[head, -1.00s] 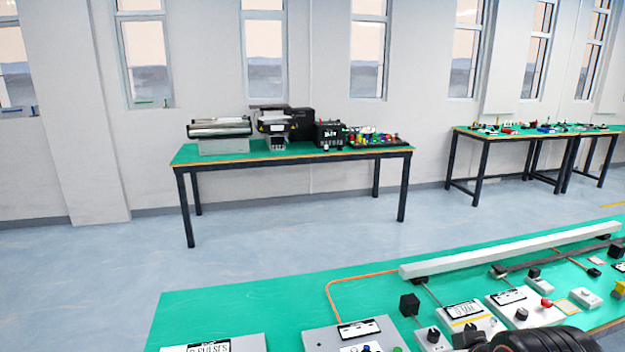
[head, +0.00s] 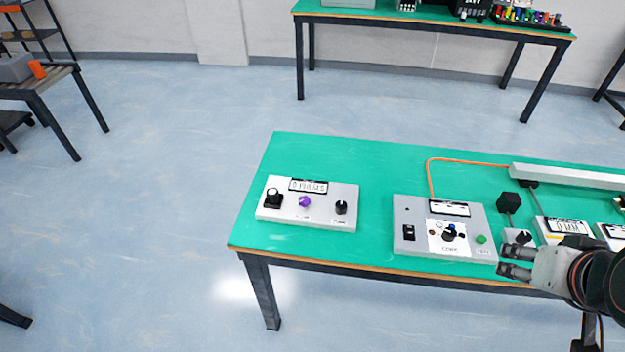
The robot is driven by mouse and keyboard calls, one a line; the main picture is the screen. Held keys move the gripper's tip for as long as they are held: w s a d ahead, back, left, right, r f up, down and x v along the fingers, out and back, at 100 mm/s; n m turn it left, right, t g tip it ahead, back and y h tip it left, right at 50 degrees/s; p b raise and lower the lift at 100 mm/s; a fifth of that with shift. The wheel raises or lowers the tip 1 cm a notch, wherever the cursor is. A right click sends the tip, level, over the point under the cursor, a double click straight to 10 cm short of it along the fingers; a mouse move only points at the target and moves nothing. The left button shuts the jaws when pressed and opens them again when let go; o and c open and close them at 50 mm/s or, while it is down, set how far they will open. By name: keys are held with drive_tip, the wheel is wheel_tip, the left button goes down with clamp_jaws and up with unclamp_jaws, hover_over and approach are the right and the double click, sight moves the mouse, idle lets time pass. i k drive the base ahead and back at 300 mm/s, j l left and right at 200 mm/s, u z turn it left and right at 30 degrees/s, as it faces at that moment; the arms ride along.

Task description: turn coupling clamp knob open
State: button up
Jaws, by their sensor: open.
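A white box (head: 322,217) on the green table has a black knob (head: 273,198) at left, a purple knob (head: 304,202) in the middle and another black knob (head: 341,208) at right. A grey box (head: 404,214) beside it has a black dial (head: 448,234) on a white plate and a green button (head: 481,239). Labels are too small to read, so I cannot tell which knob is the coupling clamp knob. My gripper (head: 500,259) is open and empty, just right of the grey box near the table's front edge. It points left and touches no knob.
The green table (head: 310,150) has bare room behind the boxes. A black cube (head: 508,199), more boxes (head: 564,226) and a long white rail (head: 570,176) stand at right. An orange cable (head: 430,175) curves behind the grey box. Open floor lies to the left.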

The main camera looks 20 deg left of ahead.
sight(303, 201)
drive_tip(key=u, duration=1.3)
